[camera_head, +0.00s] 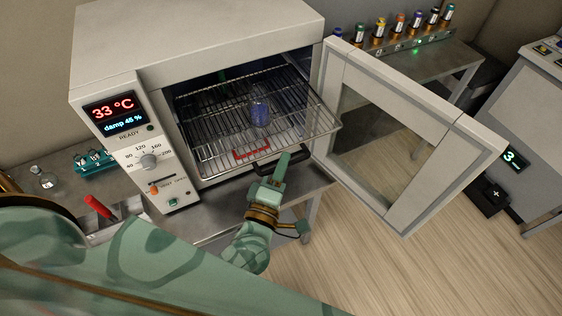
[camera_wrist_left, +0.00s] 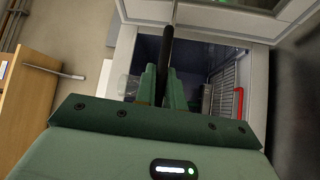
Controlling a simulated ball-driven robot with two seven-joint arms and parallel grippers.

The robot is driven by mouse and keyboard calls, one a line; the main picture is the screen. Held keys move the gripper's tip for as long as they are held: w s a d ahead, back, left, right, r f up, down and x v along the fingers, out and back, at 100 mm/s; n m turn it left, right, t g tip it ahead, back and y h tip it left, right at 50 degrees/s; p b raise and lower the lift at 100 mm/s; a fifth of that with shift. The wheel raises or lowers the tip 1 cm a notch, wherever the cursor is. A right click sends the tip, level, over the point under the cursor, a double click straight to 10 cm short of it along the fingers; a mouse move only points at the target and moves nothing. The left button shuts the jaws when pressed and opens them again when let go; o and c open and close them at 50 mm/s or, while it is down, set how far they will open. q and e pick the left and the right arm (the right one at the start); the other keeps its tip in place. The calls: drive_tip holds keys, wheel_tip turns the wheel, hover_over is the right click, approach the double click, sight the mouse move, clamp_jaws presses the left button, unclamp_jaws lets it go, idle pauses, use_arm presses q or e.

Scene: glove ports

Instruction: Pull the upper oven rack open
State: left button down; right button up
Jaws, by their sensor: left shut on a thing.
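The upper oven rack (camera_head: 225,135) is a wire shelf in the open oven (camera_head: 115,65); its front end reaches out past the opening. A blue-looking jar (camera_head: 260,113) stands on it. A black handle (camera_head: 263,171) is at the rack's front edge. My left gripper (camera_head: 281,165) is shut on this handle; in the left wrist view the dark bar (camera_wrist_left: 167,65) lies between its two green fingers. A red handle (camera_head: 252,154) shows beneath the wires, seemingly on a lower rack, and beside the fingers in the left wrist view (camera_wrist_left: 238,103). My right gripper is not in view.
The oven door (camera_head: 440,140) stands wide open to the right. A red-handled tool (camera_head: 98,206) and a flask (camera_head: 45,179) are on the left. The floor in front is clear.

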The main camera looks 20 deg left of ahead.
use_arm(q)
drive_tip(key=c, duration=1.5)
unclamp_jaws()
drive_tip(key=s+b, duration=0.1)
drive_tip(key=s, duration=0.4)
drive_tip(key=s+f+b, duration=0.1)
drive_tip(key=s, duration=0.4)
drive_tip(key=s+d+f+b, duration=0.1)
drive_tip(key=s, duration=0.5)
drive_tip(key=shift+s+f, duration=0.1)
drive_tip(key=shift+f, duration=0.05)
